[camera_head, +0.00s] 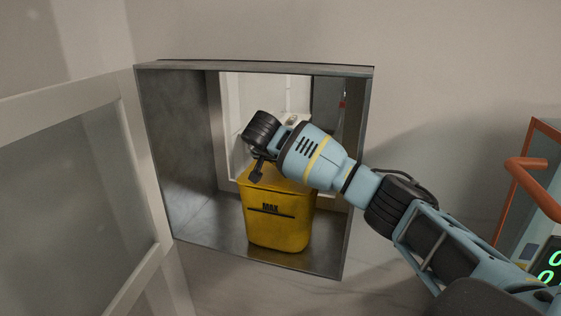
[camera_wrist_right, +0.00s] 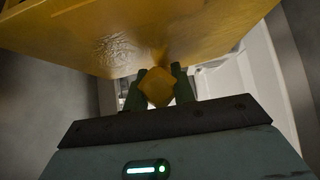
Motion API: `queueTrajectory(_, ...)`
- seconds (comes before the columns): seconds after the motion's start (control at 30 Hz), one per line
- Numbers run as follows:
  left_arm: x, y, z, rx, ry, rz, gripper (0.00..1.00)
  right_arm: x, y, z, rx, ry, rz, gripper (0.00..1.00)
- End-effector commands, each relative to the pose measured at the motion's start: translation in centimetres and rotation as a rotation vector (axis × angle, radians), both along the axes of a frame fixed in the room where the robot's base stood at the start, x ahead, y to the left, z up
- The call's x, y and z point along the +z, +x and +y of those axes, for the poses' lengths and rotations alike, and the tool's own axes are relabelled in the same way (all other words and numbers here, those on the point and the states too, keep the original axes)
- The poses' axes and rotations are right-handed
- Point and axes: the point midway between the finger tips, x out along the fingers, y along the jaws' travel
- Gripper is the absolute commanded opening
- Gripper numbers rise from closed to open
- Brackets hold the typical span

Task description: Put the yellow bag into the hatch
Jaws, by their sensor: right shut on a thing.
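The yellow bag (camera_head: 279,224), a yellow bin-like shape marked "MAX", is upright inside the metal-lined hatch (camera_head: 190,150), near its floor; I cannot tell whether it rests there. My right arm reaches into the hatch opening from the right, with the right gripper (camera_head: 256,172) at the bag's top. In the right wrist view the right gripper (camera_wrist_right: 157,88) is shut on a small yellow knob-like part of the yellow bag (camera_wrist_right: 130,35), whose body fills the upper picture. My left gripper is not in view.
A framed glass door (camera_head: 70,190) stands open left of the hatch. The hatch's back is open to a white space with pale fittings. An orange-framed device with a green display (camera_head: 549,266) stands at the right edge. Free floor shows in the hatch left of the bag.

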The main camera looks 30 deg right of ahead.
Motion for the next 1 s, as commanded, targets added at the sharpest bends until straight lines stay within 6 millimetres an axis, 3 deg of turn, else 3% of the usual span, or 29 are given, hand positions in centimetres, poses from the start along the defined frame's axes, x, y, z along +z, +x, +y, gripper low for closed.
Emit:
queueTrajectory(0.17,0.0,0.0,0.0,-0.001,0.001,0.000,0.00,0.0,0.0,0.0,-0.001,0.002,-0.003,0.00)
queueTrajectory(0.2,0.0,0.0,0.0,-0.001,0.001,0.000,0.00,0.0,0.0,0.0,-0.001,0.003,-0.001,0.27)
queueTrajectory(0.4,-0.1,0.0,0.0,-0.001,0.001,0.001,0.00,-0.1,0.0,0.0,-0.001,0.002,0.001,0.51)
queueTrajectory(0.67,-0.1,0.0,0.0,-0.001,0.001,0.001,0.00,-0.5,-0.1,0.1,0.000,0.002,0.009,0.51)
queueTrajectory(1.0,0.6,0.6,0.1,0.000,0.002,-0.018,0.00,3.0,-1.9,2.3,0.002,0.001,-0.002,0.51)
